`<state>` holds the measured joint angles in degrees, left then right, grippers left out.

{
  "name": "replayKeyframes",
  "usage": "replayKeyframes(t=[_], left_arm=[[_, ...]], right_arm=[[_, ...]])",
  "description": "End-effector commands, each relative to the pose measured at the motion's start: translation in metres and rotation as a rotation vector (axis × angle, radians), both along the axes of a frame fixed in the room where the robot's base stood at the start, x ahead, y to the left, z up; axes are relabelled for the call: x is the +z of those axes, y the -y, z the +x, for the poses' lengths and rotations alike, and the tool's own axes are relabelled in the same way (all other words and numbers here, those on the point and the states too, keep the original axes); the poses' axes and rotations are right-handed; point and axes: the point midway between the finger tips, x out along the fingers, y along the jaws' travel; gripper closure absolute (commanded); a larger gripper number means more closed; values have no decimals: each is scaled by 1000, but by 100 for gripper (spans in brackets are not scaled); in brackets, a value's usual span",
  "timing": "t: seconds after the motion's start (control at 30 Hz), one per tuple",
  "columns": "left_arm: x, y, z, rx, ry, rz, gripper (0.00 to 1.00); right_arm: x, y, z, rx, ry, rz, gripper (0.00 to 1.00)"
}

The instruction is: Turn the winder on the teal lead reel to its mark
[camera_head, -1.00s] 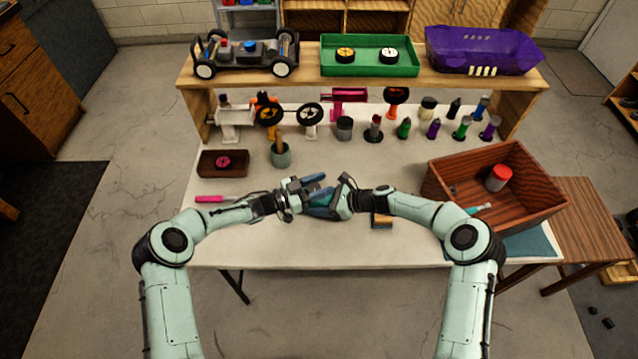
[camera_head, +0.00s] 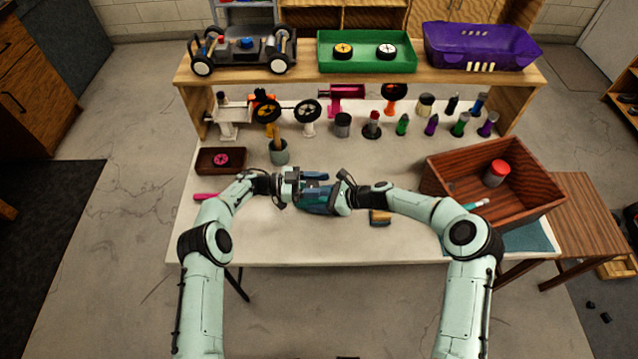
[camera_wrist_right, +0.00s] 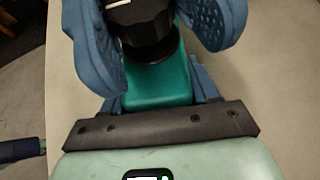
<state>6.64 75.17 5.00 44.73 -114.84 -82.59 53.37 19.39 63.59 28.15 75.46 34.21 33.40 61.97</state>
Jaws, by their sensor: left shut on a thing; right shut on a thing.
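The teal lead reel (camera_wrist_right: 158,92) shows in the right wrist view. Its winder (camera_wrist_right: 145,22) is a black knob with a white line on top, partly cut off by the frame edge. My right gripper (camera_head: 327,197) is shut on the reel's body, one blue finger along each side. My left gripper (camera_head: 312,188) reaches in from the opposite side and is shut on the winder; its textured blue fingers (camera_wrist_right: 158,45) flank the knob. In the head view the grippers meet above the table's middle and largely hide the reel. The reel's mark cannot be made out.
The white table (camera_head: 290,245) is clear in front. A small tan-and-dark block (camera_head: 380,218) lies near my right wrist. Several bottles and stands line the back under a shelf (camera_head: 305,74).

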Motion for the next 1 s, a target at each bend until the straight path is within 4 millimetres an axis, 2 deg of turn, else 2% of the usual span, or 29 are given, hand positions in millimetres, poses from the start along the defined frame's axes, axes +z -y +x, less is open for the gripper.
replayKeyframes(t=[0.23, 0.27, 0.3, 0.33, 0.7, 0.87, 1.0], left_arm=[[1, -2, 2, 6, 3, 1, 83], [1, -2, 2, 6, 3, 1, 50], [1, -2, 2, 6, 3, 1, 37], [1, -2, 1, 6, 3, 1, 31], [0, -6, 1, 3, 1, 1, 31], [0, -30, 1, 7, 2, 2, 31], [-1, -62, 1, 7, 2, 3, 31]], right_arm=[[-3, 2, -1, -1, -4, -4, 67], [-3, 2, -1, -1, -4, -4, 67], [-3, 2, -1, -1, -4, -5, 67], [-3, 2, -1, -1, -4, -5, 67], [-4, 2, -1, -3, -5, -5, 67], [-4, 2, -1, -4, -4, -5, 67], [-4, 2, -1, -4, -4, -5, 67]])
